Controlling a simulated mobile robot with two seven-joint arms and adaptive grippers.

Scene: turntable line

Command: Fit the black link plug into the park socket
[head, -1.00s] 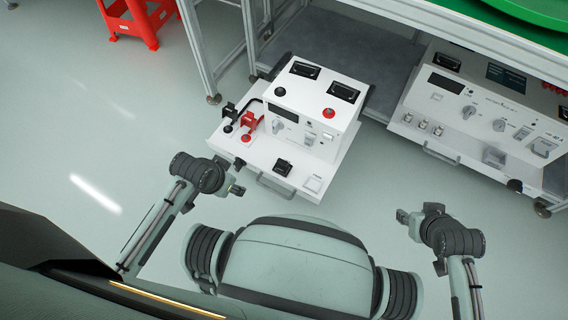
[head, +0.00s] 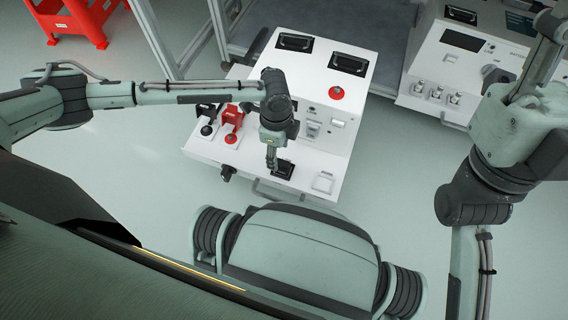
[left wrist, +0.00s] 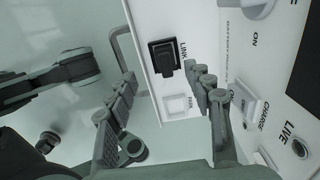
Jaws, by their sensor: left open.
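The black link plug (head: 284,169) sits in the socket marked LINK near the front edge of the white panel. It also shows in the left wrist view (left wrist: 163,57), below the gap between my fingers. The park socket (head: 323,183) is a pale square frame to its right, and it looks empty in the left wrist view (left wrist: 177,107). My left gripper (head: 271,160) hangs over the panel beside the plug, with fingers (left wrist: 160,75) apart and nothing between them. My right gripper is not seen; only my right arm shows.
A black lever (head: 207,117) and a red lever (head: 232,119) stand on the panel's left side. The white upright box with a red button (head: 336,93) rises behind the plug. A handle (head: 262,190) runs along the front edge. Another white unit (head: 437,90) stands back right.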

